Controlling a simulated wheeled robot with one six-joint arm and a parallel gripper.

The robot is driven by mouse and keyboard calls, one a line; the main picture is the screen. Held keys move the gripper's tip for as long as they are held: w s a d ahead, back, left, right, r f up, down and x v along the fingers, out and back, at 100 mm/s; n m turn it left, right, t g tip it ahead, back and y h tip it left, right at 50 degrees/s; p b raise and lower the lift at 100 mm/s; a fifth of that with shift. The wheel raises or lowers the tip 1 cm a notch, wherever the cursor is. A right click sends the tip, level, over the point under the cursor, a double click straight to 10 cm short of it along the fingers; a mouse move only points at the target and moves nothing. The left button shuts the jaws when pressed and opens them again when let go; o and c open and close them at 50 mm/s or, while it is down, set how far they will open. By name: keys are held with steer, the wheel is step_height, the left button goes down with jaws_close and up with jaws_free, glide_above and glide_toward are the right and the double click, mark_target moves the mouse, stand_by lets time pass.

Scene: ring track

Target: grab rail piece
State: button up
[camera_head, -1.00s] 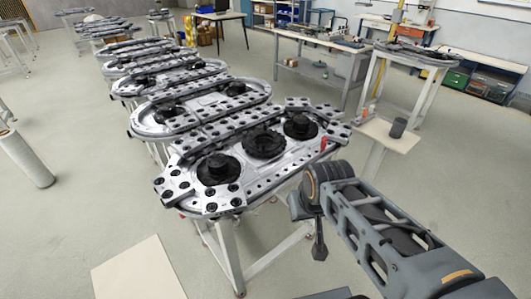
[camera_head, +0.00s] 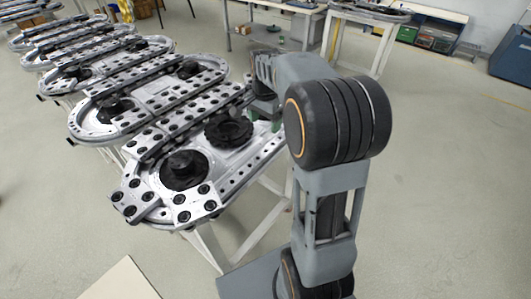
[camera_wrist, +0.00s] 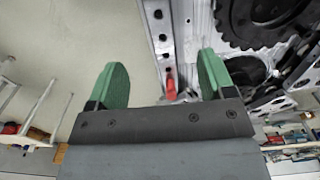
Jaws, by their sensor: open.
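The rail piece cannot be told apart for sure from the metal track parts. The nearest ring track (camera_head: 232,172) stands on a white-legged table, with black round wheels and bolted plates on it. Its edge also shows in the wrist view as a pale drilled strip (camera_wrist: 161,40). My gripper (camera_wrist: 160,82) is open, with green fingertips spread apart and nothing held between them. A red part (camera_wrist: 171,88) on the track's edge appears between the fingers, but whether it touches them cannot be told.
More ring tracks (camera_head: 100,63) stand in a row behind to the left. A pale board (camera_head: 122,282) lies at the lower left. A workbench (camera_head: 275,22) stands at the back. The floor at right is clear.

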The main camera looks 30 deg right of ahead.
mark_target(266, 151)
step_height(266, 151, down, 13)
steer(key=shift+s+r+p, duration=0.1)
steer(key=shift+r+p, duration=0.1)
steer(key=shift+p, duration=0.1)
stand_by(0.4)
jaws_close()
stand_by(0.6)
steer(key=shift+r, duration=0.1)
